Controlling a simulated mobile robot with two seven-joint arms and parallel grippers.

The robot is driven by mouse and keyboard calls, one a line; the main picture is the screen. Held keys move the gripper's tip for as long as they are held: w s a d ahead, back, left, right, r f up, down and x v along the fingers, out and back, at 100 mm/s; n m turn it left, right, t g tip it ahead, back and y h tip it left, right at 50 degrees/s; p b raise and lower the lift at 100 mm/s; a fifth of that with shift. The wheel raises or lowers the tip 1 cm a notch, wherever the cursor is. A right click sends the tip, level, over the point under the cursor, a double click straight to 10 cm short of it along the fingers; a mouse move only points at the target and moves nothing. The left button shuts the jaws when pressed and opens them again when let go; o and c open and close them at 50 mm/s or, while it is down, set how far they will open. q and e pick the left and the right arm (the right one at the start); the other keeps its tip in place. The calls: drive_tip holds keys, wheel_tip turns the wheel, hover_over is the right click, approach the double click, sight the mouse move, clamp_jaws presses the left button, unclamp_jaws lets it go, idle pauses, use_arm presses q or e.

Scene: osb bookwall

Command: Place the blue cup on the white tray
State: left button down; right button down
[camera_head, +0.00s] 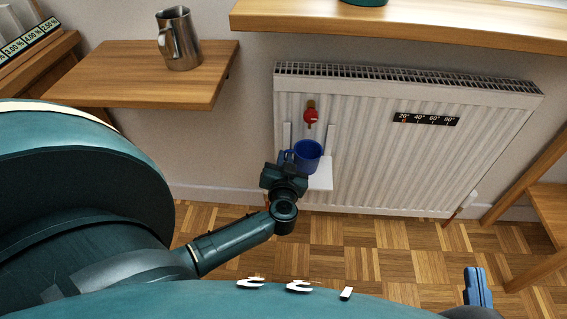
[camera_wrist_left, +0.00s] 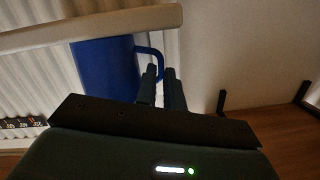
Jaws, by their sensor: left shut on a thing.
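The blue cup (camera_head: 308,155) is upright at the white tray (camera_head: 321,174), which hangs on the front of the radiator. My left gripper (camera_head: 286,158) is at the cup's left side, shut on its handle. In the left wrist view, which is upside down, the fingers (camera_wrist_left: 161,84) close on the handle of the cup (camera_wrist_left: 103,68). The cup's base meets the edge of the pale tray (camera_wrist_left: 100,24) there; I cannot tell if it rests fully. My right gripper (camera_head: 478,287) shows only its blue fingers at the lower right; their opening is unclear.
The radiator (camera_head: 370,160) stands behind the tray, with a red valve (camera_head: 311,116) above the cup. A metal pitcher (camera_head: 180,40) stands on a wooden shelf (camera_head: 130,75) at the upper left. A wooden sill (camera_head: 420,22) runs above. Wooden shelving (camera_head: 545,205) stands at the right.

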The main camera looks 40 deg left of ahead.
use_arm(q)
drive_tip(key=shift+f, duration=0.1)
use_arm(e)
drive_tip(key=shift+a+r, duration=0.1)
use_arm(q)
drive_tip(key=c, duration=1.5)
unclamp_jaws()
use_arm(e)
drive_tip(key=shift+r, duration=0.1)
